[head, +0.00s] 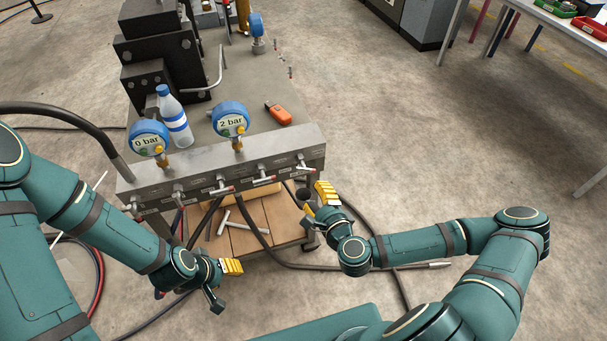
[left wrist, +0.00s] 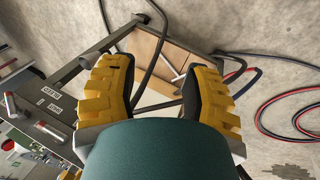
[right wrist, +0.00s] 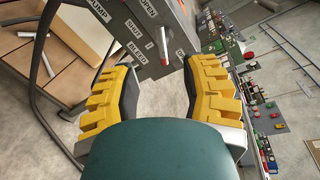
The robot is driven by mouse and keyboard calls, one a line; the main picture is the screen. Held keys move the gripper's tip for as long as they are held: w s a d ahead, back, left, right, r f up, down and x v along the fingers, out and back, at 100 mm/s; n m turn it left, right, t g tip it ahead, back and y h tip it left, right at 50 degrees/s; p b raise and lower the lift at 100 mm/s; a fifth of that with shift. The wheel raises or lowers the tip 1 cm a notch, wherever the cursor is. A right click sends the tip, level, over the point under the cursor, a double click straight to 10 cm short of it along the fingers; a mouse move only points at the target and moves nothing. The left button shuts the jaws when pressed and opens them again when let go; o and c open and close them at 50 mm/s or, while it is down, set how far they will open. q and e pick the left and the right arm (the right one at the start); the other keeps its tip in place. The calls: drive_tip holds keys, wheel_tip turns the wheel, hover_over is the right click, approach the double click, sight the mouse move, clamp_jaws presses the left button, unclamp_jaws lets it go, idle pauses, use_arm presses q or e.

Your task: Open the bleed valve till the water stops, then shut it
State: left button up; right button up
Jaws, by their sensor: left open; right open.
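A grey manifold block (head: 225,170) carries a row of small lever valves with red tips on its front. In the right wrist view a red-tipped lever (right wrist: 165,52) stands beside labels reading OPEN, SHUT and BLEED (right wrist: 137,52). Two blue gauges sit on top: the left gauge (head: 149,138) reads 0 bar, the right gauge (head: 231,119) reads 2 bar. My right gripper (head: 319,203) is open and empty near the block's right end, apart from the levers. My left gripper (head: 223,283) is open and empty, low in front of the cart. I cannot make out any water flow.
A water bottle (head: 173,117) and an orange tool (head: 278,113) are on the cart top. Grey rods lie on the wooden shelf (head: 270,221).

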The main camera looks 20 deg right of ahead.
sight(304, 170)
drive_tip(key=o, duration=0.8)
drive_tip(key=shift+f, duration=0.1)
drive_tip(key=shift+c, duration=0.2)
drive_tip(key=w+f+n+b, duration=0.1)
drive_tip(key=w+n+b, duration=0.2)
drive_tip(key=n, duration=0.2)
drive_tip(key=w+n+t+h+b, duration=0.1)
drive_tip(key=w+n+b, duration=0.3)
drive_tip(key=n, duration=0.2)
drive_tip(key=w+f+n+t+b, duration=0.1)
drive_tip(key=w+n+b, duration=0.3)
drive_tip(key=n, duration=0.2)
drive_tip(key=shift+w+f, duration=0.1)
drive_tip(key=shift+f, duration=0.2)
